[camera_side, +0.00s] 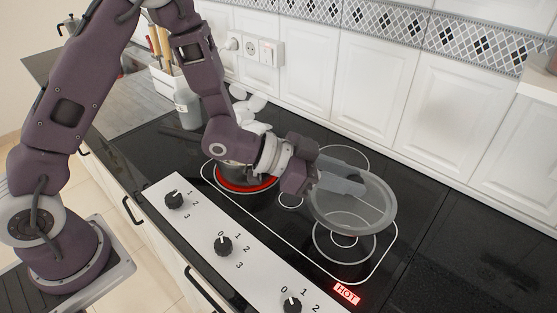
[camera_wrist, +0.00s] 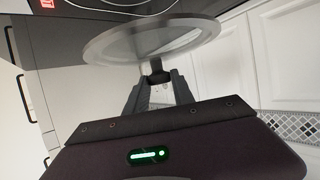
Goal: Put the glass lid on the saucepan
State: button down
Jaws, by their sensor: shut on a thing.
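The glass lid (camera_side: 352,212) is a round, see-through disc with a grey rim, held above the right part of the black hob. My gripper (camera_side: 340,182) is shut on the lid's knob. In the wrist view the lid (camera_wrist: 105,45) is seen tilted, with my fingers (camera_wrist: 157,82) closed at its dark knob. The saucepan (camera_side: 240,176) stands on the glowing red left burner, well to the left of the lid. My wrist hides much of the saucepan, and its inside cannot be seen.
The black hob (camera_side: 412,222) has white burner rings and a lit HOT sign (camera_side: 346,293). A control panel with knobs (camera_side: 224,246) runs along its front. A grey bottle (camera_side: 187,108) and a utensil holder (camera_side: 168,85) stand behind at the left. Free counter lies at the right.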

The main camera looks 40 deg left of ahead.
jog(key=shift+t, duration=0.3)
jog(key=w+a+r, duration=0.1)
jog(key=a, duration=0.1)
jog(key=w+a+r, duration=0.1)
jog(key=a, duration=0.1)
jog(key=a+r, duration=0.1)
jog(key=a, duration=0.1)
jog(key=shift+w+r, duration=0.1)
jog(key=shift+w, duration=0.3)
jog(key=s+a+r+n+t+y, duration=0.1)
jog(key=a+r, duration=0.1)
jog(key=a, duration=1)
jog(key=s+a+r+n, duration=0.1)
jog(key=a+r, duration=0.1)
jog(key=a, duration=0.9)
notch_tip(320, 180, down, 10)
jog(key=a, duration=0.1)
jog(key=shift+s+a+r, duration=0.15)
jog(key=shift+s+a, duration=0.05)
jog(key=c, duration=1.1)
grip_release()
